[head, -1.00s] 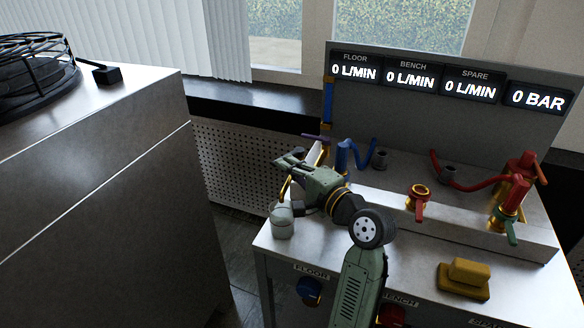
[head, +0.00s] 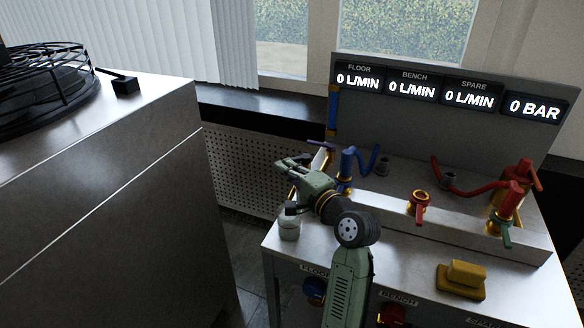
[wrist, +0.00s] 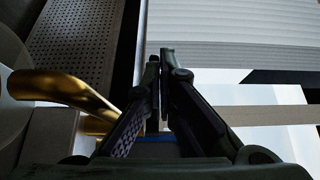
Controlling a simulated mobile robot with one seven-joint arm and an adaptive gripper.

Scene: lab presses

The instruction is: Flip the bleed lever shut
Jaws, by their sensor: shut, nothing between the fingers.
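My gripper (head: 281,164) is shut and empty at the left end of the bench, pointing left. In the wrist view its fingertips (wrist: 161,62) meet. A curved brass pipe (wrist: 65,88) passes left of the fingers there; its brass also shows beside my gripper in the head view (head: 293,192). A purple lever (head: 319,146) sits just beyond and above my gripper. Other levers are red (head: 421,212) on a brass valve and green (head: 507,240) at the right. No readable label marks the bleed lever, so I cannot tell which it is. My gripper hides part of the left fittings.
A pale cup-like container (head: 289,226) stands below my gripper at the bench edge. A blue valve post (head: 346,163) is close to its right. A yellow block (head: 461,280) lies on the front right. The displays (head: 425,90) read zero.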

